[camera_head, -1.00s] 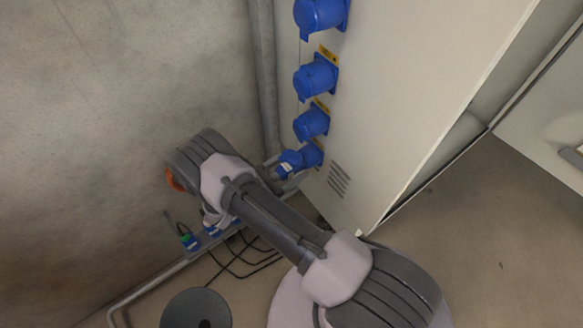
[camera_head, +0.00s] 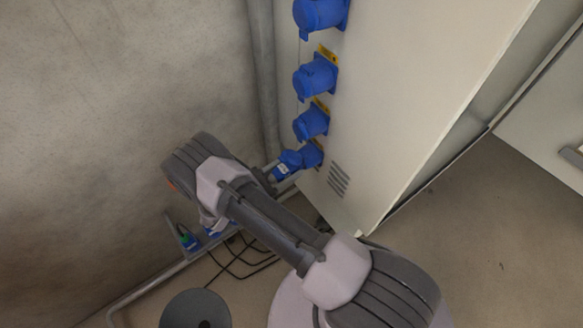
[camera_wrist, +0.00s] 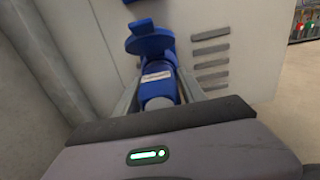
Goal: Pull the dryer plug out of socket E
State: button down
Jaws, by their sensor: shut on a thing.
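The dryer plug (camera_head: 285,166) is blue with a white label and a grey rear. It is at the lowest blue socket (camera_head: 312,155) on the cabinet side, which I take to be socket E. In the wrist view the plug (camera_wrist: 157,78) lies between the fingers of my gripper (camera_wrist: 160,85), which is shut on it. The socket's round blue lid (camera_wrist: 149,42) stands raised behind the plug. The plug still appears in line with the socket; whether its pins are clear of it is hidden. My gripper (camera_head: 271,172) is partly covered by my wrist in the head view.
Several more blue sockets (camera_head: 316,77) rise above on the cabinet (camera_head: 420,90). A grey pipe (camera_head: 262,80) runs down the wall beside them. Blue connectors (camera_head: 188,240) sit on a low rail, with black cables (camera_head: 235,262) on the floor. Open floor lies right of the cabinet.

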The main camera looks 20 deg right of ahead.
aim_at(275, 178)
jog(key=shift+b+v, duration=0.7)
jog(key=shift+v, duration=1.75)
jog(key=c, duration=1.2)
grip_release()
jog(key=shift+c, duration=0.2)
grip_shut()
